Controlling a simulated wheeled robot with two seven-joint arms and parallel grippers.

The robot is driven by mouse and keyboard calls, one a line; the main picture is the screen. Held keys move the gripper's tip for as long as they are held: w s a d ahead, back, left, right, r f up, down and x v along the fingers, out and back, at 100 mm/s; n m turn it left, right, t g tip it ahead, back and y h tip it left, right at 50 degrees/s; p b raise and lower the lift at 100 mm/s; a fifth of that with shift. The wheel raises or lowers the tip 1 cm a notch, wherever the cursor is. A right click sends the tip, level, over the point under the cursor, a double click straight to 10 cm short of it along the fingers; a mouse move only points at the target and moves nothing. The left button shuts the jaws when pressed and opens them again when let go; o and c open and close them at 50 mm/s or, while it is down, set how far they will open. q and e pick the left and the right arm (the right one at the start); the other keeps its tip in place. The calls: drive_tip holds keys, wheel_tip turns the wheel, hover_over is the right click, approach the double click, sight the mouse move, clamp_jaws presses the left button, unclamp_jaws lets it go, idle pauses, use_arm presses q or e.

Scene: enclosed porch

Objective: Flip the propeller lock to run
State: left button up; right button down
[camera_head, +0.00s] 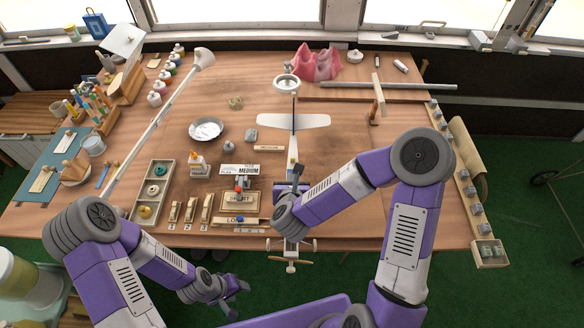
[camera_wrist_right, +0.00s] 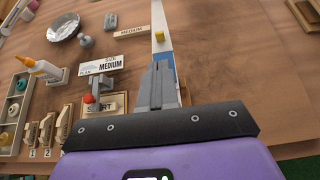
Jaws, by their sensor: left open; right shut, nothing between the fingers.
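A model plane (camera_head: 293,122) lies lengthwise on the workbench, its white tail toward the back and a brown propeller (camera_head: 291,262) at the front edge. My right arm hides much of its middle. I cannot make out a lock marked run. A red-knobbed lever (camera_head: 239,188) stands by a START block left of the plane; the red knob (camera_wrist_right: 88,99) also shows in the right wrist view. My right gripper (camera_head: 298,170) is shut and empty over the fuselage; its fingers (camera_wrist_right: 158,68) point along the body, near a small yellow block (camera_wrist_right: 161,29). My left gripper (camera_head: 234,297) is open and empty below the bench front.
A MEDIUM sign (camera_head: 240,170), glue bottle (camera_head: 198,164) and metal dish (camera_head: 206,130) stand left of the plane. A compartment tray (camera_head: 146,197) and a white lamp arm (camera_head: 150,130) are farther left. The board right of the tail is mostly clear.

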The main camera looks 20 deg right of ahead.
sight(293, 162)
drive_tip(key=x, duration=1)
drive_tip(key=shift+b, duration=0.35)
use_arm(q)
drive_tip(key=shift+w+f, duration=0.1)
drive_tip(key=shift+f, duration=0.25)
drive_tip(key=shift+r, duration=0.1)
